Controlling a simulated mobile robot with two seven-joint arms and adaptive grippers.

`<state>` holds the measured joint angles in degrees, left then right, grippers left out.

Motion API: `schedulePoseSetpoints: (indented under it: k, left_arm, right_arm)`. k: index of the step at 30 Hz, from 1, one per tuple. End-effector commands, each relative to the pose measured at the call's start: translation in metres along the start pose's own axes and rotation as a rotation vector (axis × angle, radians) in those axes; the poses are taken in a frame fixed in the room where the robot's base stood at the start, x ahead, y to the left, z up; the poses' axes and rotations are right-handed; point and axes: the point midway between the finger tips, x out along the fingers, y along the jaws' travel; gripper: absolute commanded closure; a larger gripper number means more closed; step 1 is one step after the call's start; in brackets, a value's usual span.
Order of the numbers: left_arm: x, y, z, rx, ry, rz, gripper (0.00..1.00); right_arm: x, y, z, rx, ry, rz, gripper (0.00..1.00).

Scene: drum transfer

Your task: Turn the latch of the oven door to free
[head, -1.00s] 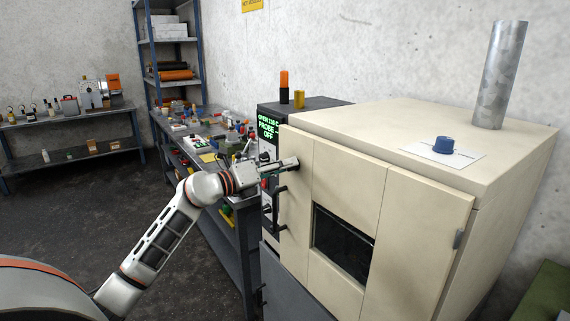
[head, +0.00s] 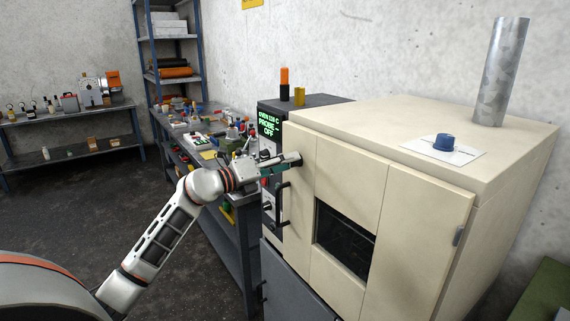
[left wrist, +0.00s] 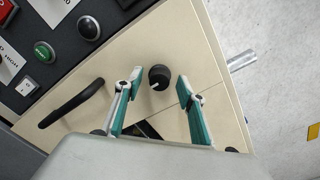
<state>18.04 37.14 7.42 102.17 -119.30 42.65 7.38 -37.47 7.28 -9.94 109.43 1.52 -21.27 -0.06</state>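The cream oven (head: 340,185) stands at the right in the head view, its door facing me. The latch is a round black knob (left wrist: 159,77) on the door in the left wrist view, with a small pale mark pointing to the lower left. My left gripper (left wrist: 158,80) is open, with one green-padded finger on each side of the knob and a gap visible on both sides. In the head view, my left gripper (head: 284,164) is at the door's upper left, and its fingers partly hide the knob. My right gripper is in neither view.
A black bar handle (left wrist: 72,103) is on the door beside the knob. The dark control panel (head: 269,135) with a green display is left of the door. A blue roll (head: 444,142) and a metal duct (head: 501,72) are on the oven top. A cluttered bench (head: 205,150) stands behind my arm.

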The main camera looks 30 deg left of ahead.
Motion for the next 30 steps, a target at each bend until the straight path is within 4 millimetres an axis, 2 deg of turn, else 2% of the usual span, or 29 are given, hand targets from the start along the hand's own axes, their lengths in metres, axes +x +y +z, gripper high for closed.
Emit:
schedulePoseSetpoints:
  k: [7,11,24,30]
  left_arm:
    - [-0.002,0.0,0.0,0.001,0.0,0.001,0.61]
    - [-0.013,0.002,0.0,0.002,0.0,0.003,0.61]
    - [-0.087,0.001,-0.001,0.001,0.001,0.003,0.61]
    - [-0.11,0.001,-0.001,0.0,0.001,0.001,0.61]
  right_arm:
    - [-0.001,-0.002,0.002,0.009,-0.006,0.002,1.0]
    - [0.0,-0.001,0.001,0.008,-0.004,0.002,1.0]
    - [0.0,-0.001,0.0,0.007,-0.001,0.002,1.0]
    - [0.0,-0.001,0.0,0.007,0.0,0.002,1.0]
